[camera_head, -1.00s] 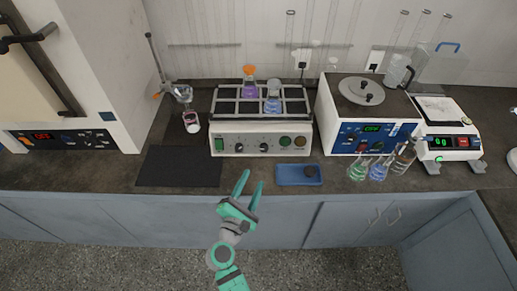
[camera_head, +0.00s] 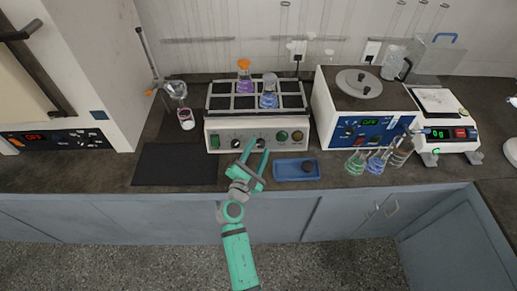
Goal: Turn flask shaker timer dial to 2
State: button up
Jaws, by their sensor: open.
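The flask shaker (camera_head: 228,126) is a white box with a black rack on top. Its front panel carries a green switch (camera_head: 215,142) at the left, dark dials in the middle and round green and amber buttons at the right. The left dial (camera_head: 237,143) is in clear view. The right dial (camera_head: 261,143) shows near my fingertips. Which dial is the timer, and their settings, are too small to read. My gripper (camera_head: 258,149) is open and empty, its fingers pointing at the panel's lower middle. I cannot tell whether it touches the panel.
An orange-capped flask (camera_head: 244,84) and a blue flask (camera_head: 269,97) stand in the rack. A blue tray (camera_head: 283,172) with a dark round item lies right of my gripper, a black mat (camera_head: 175,165) left. Several glass flasks (camera_head: 376,164) stand farther right.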

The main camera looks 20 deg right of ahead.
jog(key=shift+w+d, duration=0.25)
jog(key=shift+w, duration=0.1)
jog(key=c, duration=1.1)
jog(key=shift+o, duration=0.2)
jog(key=shift+w+a, duration=0.1)
jog(key=m+g, duration=0.2)
jog(key=m, duration=0.3)
jog(key=shift+w+r+g, duration=0.1)
jog(key=shift+r+g, duration=0.15)
jog(key=shift+g, duration=0.15)
jog(key=m+g, duration=0.2)
jog(key=m, duration=0.2)
jog(key=shift+r+m, duration=0.15)
jog(key=shift+m, duration=0.15)
jog(key=m, duration=0.1)
jog(key=m+y, duration=0.1)
jog(key=m+g+y, duration=0.1)
jog(key=shift+r+m, duration=0.25)
jog(key=shift+m, duration=0.15)
jog(key=shift+d+m+g+y, duration=0.2)
jog(key=shift+m+g+y, duration=0.3)
jog(key=shift+m+y, duration=0.9)
jog(key=shift+m+h, duration=0.3)
